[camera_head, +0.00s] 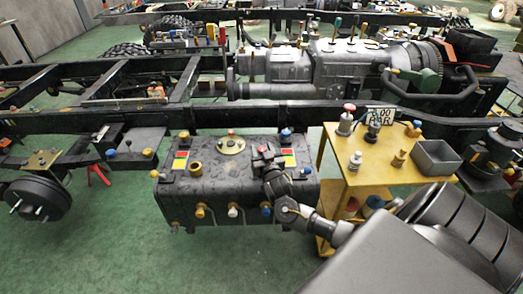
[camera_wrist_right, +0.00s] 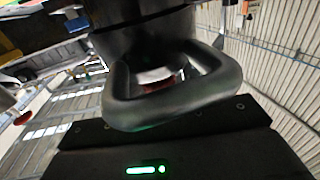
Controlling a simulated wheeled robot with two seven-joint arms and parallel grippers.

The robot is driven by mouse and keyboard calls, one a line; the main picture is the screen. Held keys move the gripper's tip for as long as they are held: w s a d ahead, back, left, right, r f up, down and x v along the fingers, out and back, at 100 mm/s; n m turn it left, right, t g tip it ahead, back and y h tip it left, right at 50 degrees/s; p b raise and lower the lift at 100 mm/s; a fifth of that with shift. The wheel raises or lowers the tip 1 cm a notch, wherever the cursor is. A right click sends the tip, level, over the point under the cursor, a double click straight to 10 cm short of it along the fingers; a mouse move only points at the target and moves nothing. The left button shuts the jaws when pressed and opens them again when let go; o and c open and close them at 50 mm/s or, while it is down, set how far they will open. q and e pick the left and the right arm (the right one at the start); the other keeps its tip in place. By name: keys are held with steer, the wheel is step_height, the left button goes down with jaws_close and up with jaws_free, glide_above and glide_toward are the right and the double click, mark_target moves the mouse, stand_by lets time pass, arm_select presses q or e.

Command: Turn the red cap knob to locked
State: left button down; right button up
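A dark tank (camera_head: 215,185) stands at the middle of the head view, with several coloured knobs and red, yellow and green labels on it. My right gripper (camera_head: 266,158) is over the right part of the tank's top, beside a label (camera_head: 289,160). A small red spot (camera_head: 263,149) shows at its fingertips; I cannot tell whether this is the red cap knob. In the right wrist view the dark fingers (camera_wrist_right: 172,95) form a loop, with a little red (camera_wrist_right: 176,84) inside it. Whether they grip anything is hidden. My left gripper is out of view.
A yellow cart (camera_head: 380,176) stands right of the tank, close to my right arm. A black chassis rail (camera_head: 180,118) runs behind the tank. Green floor is free at front left.

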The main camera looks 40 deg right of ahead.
steer(key=shift+a, duration=0.1)
steer(key=c, duration=0.8)
